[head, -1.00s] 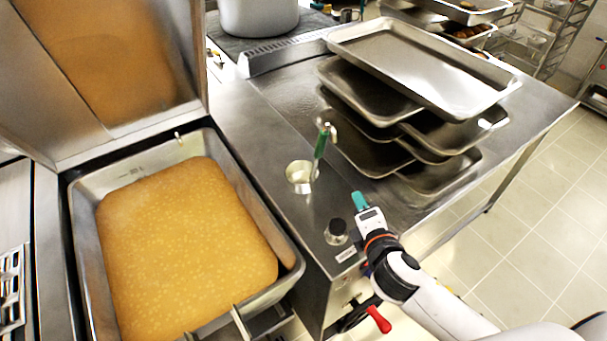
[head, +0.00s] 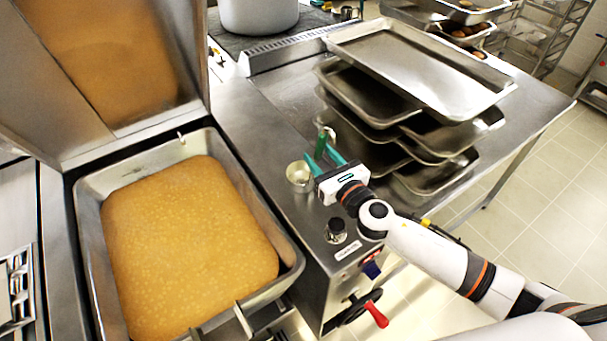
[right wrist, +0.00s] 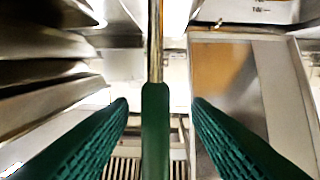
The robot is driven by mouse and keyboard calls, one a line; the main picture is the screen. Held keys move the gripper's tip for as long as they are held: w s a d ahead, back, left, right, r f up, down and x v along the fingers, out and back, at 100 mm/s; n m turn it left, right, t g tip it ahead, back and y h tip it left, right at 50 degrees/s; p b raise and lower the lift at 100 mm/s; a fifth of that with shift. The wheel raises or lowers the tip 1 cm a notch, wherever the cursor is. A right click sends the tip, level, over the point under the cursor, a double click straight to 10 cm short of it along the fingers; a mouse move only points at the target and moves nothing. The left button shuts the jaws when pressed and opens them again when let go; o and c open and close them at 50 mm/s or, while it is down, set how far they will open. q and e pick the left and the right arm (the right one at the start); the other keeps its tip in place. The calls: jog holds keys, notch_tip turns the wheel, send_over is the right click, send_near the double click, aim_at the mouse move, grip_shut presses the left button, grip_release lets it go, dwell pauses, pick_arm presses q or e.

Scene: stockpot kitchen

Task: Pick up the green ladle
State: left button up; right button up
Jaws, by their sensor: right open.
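The fingers partly hide the handle in the head view. My left gripper is not in view.
A stack of steel trays (head: 420,70) stands close to the right of the ladle. A deep pan of yellow-orange food (head: 190,230) with a raised lid is at the left. A black knob (head: 336,230) sits near the counter's front, above a red-handled crank (head: 376,314). A large pot (head: 258,15) is behind.

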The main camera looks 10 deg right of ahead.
jog(key=x, duration=0.4)
jog(key=shift+d+r+p, duration=0.2)
jog(key=shift+p, duration=0.2)
jog(key=shift+w+a+f, duration=0.1)
jog(key=shift+w+f, duration=0.05)
jog(key=shift+w, duration=0.1)
jog(key=shift+s, duration=0.1)
jog(key=c, duration=0.4)
grip_shut()
